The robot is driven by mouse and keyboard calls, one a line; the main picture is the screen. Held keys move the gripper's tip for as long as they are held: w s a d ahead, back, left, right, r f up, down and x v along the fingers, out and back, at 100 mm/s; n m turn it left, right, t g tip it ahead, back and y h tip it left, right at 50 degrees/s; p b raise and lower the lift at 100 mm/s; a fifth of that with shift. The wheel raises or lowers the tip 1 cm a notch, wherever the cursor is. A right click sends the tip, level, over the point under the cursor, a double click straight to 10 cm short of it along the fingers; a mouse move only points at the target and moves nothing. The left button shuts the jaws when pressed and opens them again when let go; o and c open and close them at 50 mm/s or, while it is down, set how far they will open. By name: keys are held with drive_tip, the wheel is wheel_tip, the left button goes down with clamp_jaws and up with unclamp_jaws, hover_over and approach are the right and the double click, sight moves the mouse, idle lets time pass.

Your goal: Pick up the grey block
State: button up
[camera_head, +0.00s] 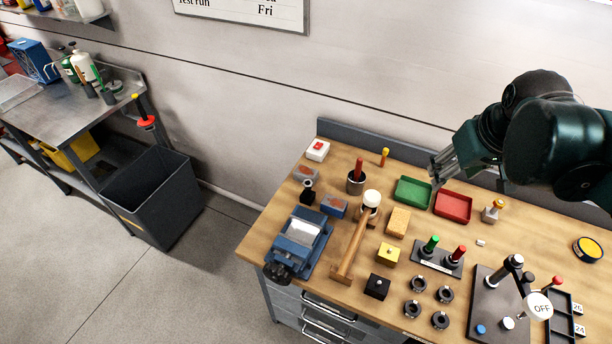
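A small grey block (490,214) with an orange-yellow knob on top stands on the workbench, just right of the red tray. It is the thing that best fits the grey block. My gripper (435,181) comes in from the right and hangs near the green and red trays, to the left of the block and apart from it. Its grey fingers are small and seen at an angle, so I cannot tell how far they are apart. I see nothing clearly held in them.
The red tray (453,217) and green tray (398,193) lie by my gripper. A yellow block (388,257) and black block (376,290) stand farther forward. A mallet (352,248), a blue vise (294,252) and a stand with green and red pegs (436,264) crowd the bench.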

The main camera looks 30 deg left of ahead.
drive_tip(key=w+a+f+n+g, duration=0.1)
drive_tip(key=w+a+f+n, duration=0.2)
drive_tip(key=w+a, duration=0.55)
drive_tip(key=n+g+h, duration=0.1)
drive_tip(key=n+g, duration=0.2)
drive_tip(key=n, duration=0.6)
hover_over(306, 171)
drive_tip(key=f, duration=2.1)
drive_tip(key=shift+d+f+b, duration=0.3)
drive_tip(key=shift+f+b, duration=0.05)
drive_tip(key=shift+b, duration=0.05)
drive_tip(key=shift+s+a+f, duration=0.1)
drive_tip(key=shift+a+f, duration=0.1)
drive_tip(key=shift+f, duration=1.25)
drive_tip(key=shift+f, duration=0.1)
